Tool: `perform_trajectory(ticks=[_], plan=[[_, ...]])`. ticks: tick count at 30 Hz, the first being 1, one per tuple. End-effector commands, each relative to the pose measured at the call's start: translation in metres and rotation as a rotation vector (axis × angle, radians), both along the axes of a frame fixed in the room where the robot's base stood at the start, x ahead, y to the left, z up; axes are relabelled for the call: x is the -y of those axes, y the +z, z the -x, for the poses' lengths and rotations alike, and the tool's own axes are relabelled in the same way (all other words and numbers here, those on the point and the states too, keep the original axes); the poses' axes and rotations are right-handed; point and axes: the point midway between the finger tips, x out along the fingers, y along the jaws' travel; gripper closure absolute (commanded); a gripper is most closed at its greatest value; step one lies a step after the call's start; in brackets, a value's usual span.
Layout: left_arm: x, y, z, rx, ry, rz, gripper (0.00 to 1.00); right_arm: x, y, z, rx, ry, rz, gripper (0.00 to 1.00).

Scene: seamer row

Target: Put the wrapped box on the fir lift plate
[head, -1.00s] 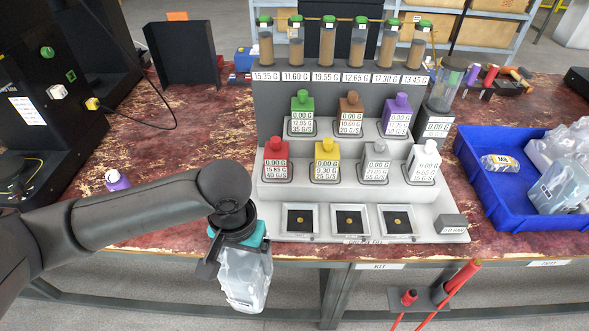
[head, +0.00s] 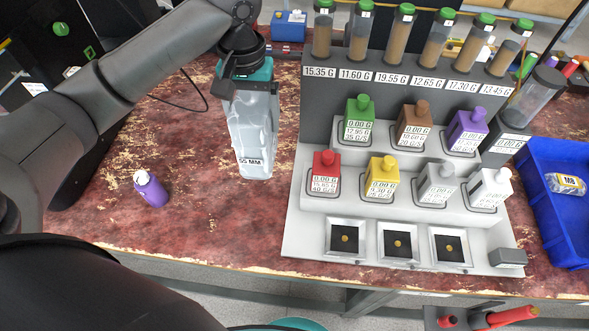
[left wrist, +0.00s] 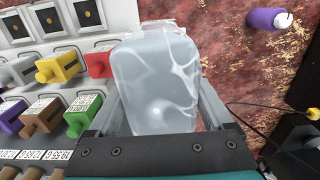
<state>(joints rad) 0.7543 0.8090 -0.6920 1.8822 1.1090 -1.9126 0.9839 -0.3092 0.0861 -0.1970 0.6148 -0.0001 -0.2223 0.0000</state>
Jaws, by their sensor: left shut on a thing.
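The wrapped box (head: 252,138), pale grey-blue in clear wrap with a label reading 55 MM, hangs upright from my left gripper (head: 249,92) in the head view. It appears to be above the red bench, left of the grey dosing stand. In the left wrist view the box (left wrist: 155,85) sits between the two fingers of my left gripper (left wrist: 162,105), which are shut on it. I cannot pick out the fir lift plate; my left arm hides much of the dark machine (head: 35,45) at the upper left. My right gripper is not in view.
The bench (head: 215,225) has free room around a purple bottle (head: 150,188). The stand (head: 300,215) carries several coloured bottles, tubes and small trays. A blue bin (head: 545,210) is at the right edge. A black cable (head: 185,105) lies behind my left arm.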

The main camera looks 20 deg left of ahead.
Motion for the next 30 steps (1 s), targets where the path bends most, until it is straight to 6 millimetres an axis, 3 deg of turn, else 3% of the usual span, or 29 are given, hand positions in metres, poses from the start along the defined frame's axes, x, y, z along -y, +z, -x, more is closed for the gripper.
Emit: perform_trajectory(ticks=[16, 20, 26, 30], plan=[[0.0, -0.132, 0.001, -0.002, 0.0, -0.003, 0.95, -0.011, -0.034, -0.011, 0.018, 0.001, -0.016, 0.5], [0.0, -0.151, 0.0, 0.001, -0.001, -0.002, 0.95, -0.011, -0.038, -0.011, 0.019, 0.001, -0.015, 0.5], [0.0, -0.162, 0.0, 0.002, -0.001, -0.001, 0.95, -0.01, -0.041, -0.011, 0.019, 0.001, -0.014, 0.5], [0.0, -0.182, 0.001, -0.001, 0.0, -0.001, 0.95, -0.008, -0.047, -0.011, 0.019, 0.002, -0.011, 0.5]])
